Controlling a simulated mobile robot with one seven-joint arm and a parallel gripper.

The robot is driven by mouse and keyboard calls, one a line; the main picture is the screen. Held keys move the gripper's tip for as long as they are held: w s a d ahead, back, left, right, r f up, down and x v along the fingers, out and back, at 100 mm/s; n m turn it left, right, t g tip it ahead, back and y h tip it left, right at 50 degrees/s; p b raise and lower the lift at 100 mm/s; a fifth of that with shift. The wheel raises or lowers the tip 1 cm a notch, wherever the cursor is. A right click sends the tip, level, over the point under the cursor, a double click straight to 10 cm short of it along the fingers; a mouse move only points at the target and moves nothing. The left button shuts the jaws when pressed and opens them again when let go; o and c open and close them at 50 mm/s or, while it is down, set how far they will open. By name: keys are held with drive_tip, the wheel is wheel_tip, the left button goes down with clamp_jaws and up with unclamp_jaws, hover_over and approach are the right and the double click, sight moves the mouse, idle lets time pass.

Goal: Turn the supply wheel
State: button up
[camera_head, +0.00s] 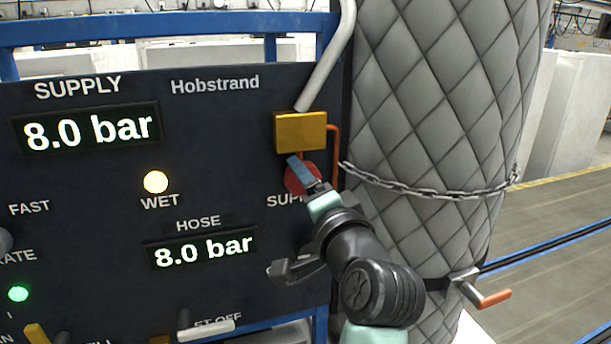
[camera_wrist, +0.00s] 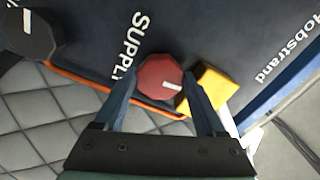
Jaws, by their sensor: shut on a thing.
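The supply wheel (camera_head: 291,183) is a red knob on the dark panel, just below a yellow block. My gripper (camera_head: 304,172) is at the wheel, and its blue finger and wrist cover part of it in the head view. In the wrist view the wheel (camera_wrist: 158,72) is a red, many-sided knob with a short white mark. It sits between the two blue fingers of my gripper (camera_wrist: 161,78), which is shut on it. The "SUPPLY" label lies beside the wheel. The supply display (camera_head: 88,128) reads 8.0 bar.
The yellow block (camera_head: 300,131) with a pale pipe and an orange tube is close above the wheel. A quilted grey column (camera_head: 440,110) with a chain (camera_head: 430,190) stands to the right. The hose display (camera_head: 203,249) reads 8.0 bar. The WET lamp (camera_head: 156,182) glows yellow.

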drive_tip(key=shift+m+p, duration=0.3)
drive_tip(key=shift+m, duration=0.3)
drive_tip(key=o, duration=1.3)
drive_tip(key=shift+r, duration=0.1)
drive_tip(key=shift+r, duration=0.1)
